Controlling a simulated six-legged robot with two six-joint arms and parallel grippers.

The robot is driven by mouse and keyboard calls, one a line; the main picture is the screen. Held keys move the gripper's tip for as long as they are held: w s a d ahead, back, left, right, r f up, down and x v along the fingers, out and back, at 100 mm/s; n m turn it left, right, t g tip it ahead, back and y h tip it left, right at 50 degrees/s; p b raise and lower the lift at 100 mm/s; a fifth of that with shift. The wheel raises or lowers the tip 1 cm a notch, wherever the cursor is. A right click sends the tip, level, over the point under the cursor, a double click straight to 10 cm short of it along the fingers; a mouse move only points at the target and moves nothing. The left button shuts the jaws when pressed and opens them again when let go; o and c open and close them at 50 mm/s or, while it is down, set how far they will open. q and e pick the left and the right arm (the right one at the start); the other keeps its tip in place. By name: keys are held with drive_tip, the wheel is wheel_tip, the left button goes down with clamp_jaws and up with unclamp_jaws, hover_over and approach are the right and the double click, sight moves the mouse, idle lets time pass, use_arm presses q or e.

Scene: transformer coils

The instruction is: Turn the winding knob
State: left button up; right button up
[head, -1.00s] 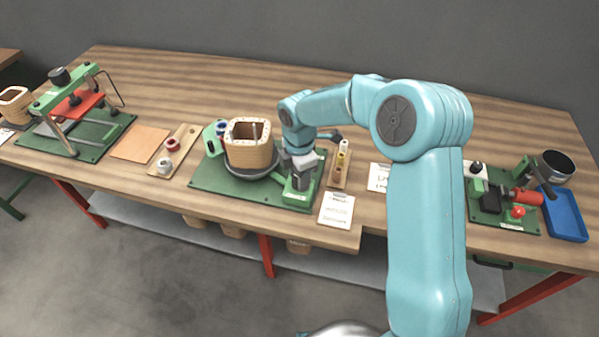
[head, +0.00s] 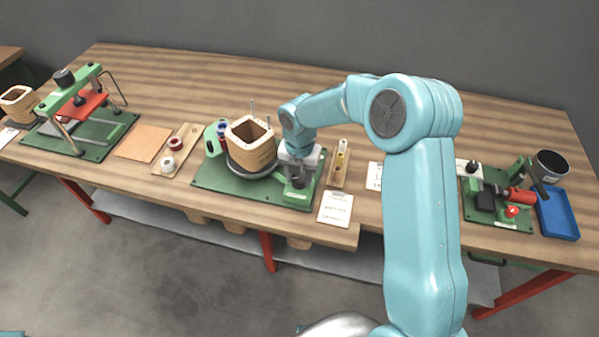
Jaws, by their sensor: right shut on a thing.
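The winding stand has a green baseplate (head: 212,176) with a dark round turntable (head: 240,172) on it. A square, open wooden coil former (head: 252,146) sits on the turntable, its corner turned toward me. At the right end of the plate is a green block (head: 298,198) with a dark winding knob (head: 297,181) on top. My right gripper (head: 297,175) comes down on this knob from above and is shut on it. The gripper's body partly hides the knob and fingertips. My left gripper is not in view.
A thin board with small spools (head: 341,165) and a white card (head: 336,208) stand close to the right. A spool board (head: 176,150) and a green press (head: 80,105) are at left. A blue tray (head: 558,214) is far right. The table behind is clear.

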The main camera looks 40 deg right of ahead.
sight(300, 178)
drive_tip(key=shift+n, duration=0.6)
drive_tip(key=o, duration=1.1)
drive_tip(key=shift+c, duration=0.2)
wheel_tip(300, 178, up, 16)
drive_tip(key=shift+r, duration=0.2)
drive_tip(key=shift+f, duration=0.1)
